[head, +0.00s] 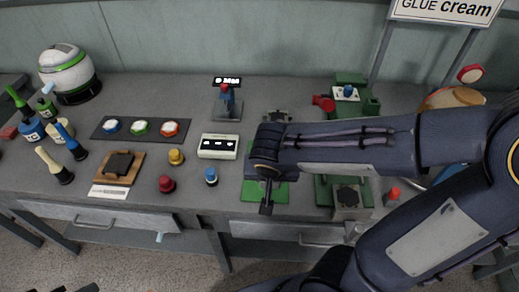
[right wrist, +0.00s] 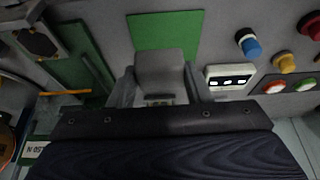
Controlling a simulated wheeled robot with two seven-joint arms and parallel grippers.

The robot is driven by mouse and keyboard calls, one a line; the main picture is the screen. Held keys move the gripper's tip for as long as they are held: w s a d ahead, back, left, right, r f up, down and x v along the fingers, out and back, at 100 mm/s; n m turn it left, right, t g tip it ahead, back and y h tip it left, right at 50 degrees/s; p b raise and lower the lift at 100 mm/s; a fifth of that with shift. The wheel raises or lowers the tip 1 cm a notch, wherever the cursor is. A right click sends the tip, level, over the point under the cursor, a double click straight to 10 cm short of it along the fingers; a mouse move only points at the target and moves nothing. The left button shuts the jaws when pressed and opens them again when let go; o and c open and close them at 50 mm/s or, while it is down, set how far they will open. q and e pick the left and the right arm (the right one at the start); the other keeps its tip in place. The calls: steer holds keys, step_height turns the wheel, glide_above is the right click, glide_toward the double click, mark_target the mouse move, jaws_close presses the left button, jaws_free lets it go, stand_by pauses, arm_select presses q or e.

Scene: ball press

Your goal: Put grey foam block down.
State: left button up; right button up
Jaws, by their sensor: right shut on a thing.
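The grey foam block (right wrist: 160,68) is between the fingers of my right gripper (right wrist: 160,88) in the right wrist view. A green square (right wrist: 165,31) on the grey bench lies just beyond the block in that view. In the head view my right gripper (head: 266,198) points down over this green square (head: 279,190), and the arm hides part of it. I cannot clearly make out the block in the head view. The gap between block and bench is hard to judge. Only small dark tips, perhaps of my left gripper (head: 77,289), show at the bottom left edge.
A white box with a display (head: 218,146) and a blue knob (head: 211,176) stand left of the green square. A red knob (head: 167,184) and yellow knob (head: 176,157) stand farther left. A green press-like device (head: 348,197) stands to the right, partly behind my arm.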

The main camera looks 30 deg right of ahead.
steer(key=shift+w+d+r, duration=0.1)
steer(key=shift+w+d, duration=0.05)
steer(key=w+d+f, duration=0.1)
steer(key=w+f, duration=0.2)
steer(key=w+d+f+p, duration=0.1)
steer(key=w+d+f, duration=0.1)
steer(key=w, duration=0.2)
steer(key=w+d+f, duration=0.2)
steer(key=w+f, duration=0.1)
steer(key=w, duration=0.1)
steer(key=shift+w+d+f+p, duration=0.1)
steer(key=shift+d+f+p, duration=0.1)
steer(key=shift+f+p, duration=0.15)
steer(key=shift+w+d+f, duration=0.2)
steer(key=shift+w+f, duration=0.1)
steer(key=shift+f, duration=0.1)
steer(key=shift+w+f+b, duration=0.15)
steer(key=shift+f+b, duration=0.2)
steer(key=shift+f, duration=1.3)
steer(key=shift+f, duration=0.2)
steer(key=o, duration=1)
